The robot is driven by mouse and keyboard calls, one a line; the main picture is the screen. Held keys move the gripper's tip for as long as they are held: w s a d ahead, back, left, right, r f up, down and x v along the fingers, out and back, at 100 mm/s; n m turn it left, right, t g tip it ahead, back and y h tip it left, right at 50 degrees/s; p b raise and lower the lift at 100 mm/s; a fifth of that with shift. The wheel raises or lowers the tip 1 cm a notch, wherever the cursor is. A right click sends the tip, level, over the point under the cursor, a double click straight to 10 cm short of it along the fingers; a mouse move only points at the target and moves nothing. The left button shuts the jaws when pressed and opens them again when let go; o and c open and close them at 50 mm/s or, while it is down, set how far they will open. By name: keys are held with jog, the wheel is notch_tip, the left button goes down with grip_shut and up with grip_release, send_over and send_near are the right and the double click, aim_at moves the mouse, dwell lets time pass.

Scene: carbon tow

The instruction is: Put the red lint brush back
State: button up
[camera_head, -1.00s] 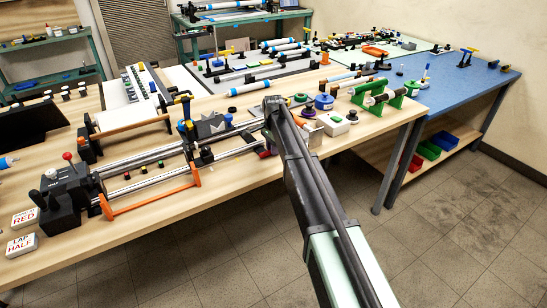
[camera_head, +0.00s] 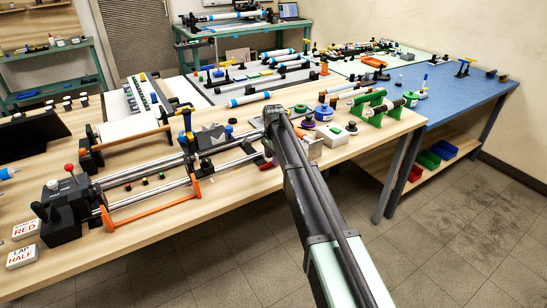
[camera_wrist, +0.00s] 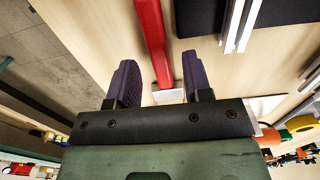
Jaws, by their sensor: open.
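A long red bar, which looks like the red lint brush (camera_wrist: 152,38), lies on the pale wood tabletop in the wrist view. It runs from the top edge down between the two fingers of my gripper (camera_wrist: 160,75). The fingers are apart, one on each side of it, and I see no contact. Its near end is by a small white piece (camera_wrist: 170,96), partly hidden by the gripper body. In the head view my arm hides the gripper. A small red patch shows just left of the arm; I cannot tell whether it is the brush.
In the head view a long machine with steel rails (camera_head: 150,175) fills the table left of my arm. In the wrist view a dark block with pale rods (camera_wrist: 240,20) lies right of the red bar.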

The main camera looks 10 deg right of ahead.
notch_tip(320, 180, up, 11)
jog(key=p, duration=1)
jog(key=s+d+n, duration=0.2)
jog(key=s+n, duration=1.1)
jog(key=s, duration=2.4)
jog(key=shift+s+d+n+b, duration=0.2)
jog(key=shift+s+n+b, duration=0.1)
jog(key=shift+f, duration=0.1)
